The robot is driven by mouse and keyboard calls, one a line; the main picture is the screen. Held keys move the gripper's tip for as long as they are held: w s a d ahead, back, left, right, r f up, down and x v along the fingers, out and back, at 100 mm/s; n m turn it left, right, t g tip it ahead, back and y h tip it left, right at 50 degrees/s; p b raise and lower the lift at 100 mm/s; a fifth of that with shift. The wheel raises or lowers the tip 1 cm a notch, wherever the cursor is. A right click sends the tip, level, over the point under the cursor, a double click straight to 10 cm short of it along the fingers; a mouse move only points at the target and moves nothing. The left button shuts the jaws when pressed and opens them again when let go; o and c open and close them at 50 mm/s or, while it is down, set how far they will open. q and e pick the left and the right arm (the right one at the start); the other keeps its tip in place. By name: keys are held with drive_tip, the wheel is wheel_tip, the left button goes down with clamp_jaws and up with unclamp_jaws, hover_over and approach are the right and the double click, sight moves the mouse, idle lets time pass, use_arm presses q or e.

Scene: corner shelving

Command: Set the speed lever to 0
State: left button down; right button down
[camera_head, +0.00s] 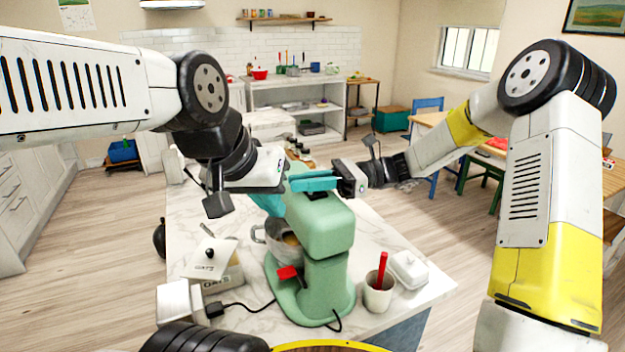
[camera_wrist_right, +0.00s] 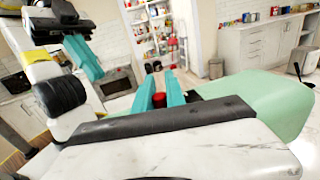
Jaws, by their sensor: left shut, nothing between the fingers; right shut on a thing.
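The green stand mixer (camera_head: 325,228) stands on the marble-topped island, with a metal bowl (camera_head: 280,243) under its head. My right gripper (camera_head: 300,183) reaches in from the right over the top of the mixer head, by a dark slotted plate. In the right wrist view its teal fingers (camera_wrist_right: 161,88) are shut on a small red piece (camera_wrist_right: 159,99), likely the speed lever's knob. The fingers hide the lever and its setting in the head view. My left gripper (camera_head: 271,204) is shut and empty, pointing down beside the mixer head's left side. A red lever (camera_head: 288,272) sits low on the mixer's base.
A cup (camera_head: 378,294) with a red-handled tool and a white butter dish (camera_head: 408,269) stand right of the mixer. A container with a loose lid (camera_head: 209,257) stands on the left. A dark cord runs across the marble top (camera_head: 235,325).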

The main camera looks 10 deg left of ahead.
drive_tip(key=shift+s+d, duration=0.5)
drive_tip(key=shift+s, duration=0.2)
drive_tip(key=c, duration=1.4)
unclamp_jaws()
drive_tip(key=shift+o, duration=0.2)
drive_tip(key=shift+d, duration=0.1)
drive_tip(key=v, duration=0.7)
drive_tip(key=shift+d, duration=0.3)
drive_tip(key=shift+w, duration=0.2)
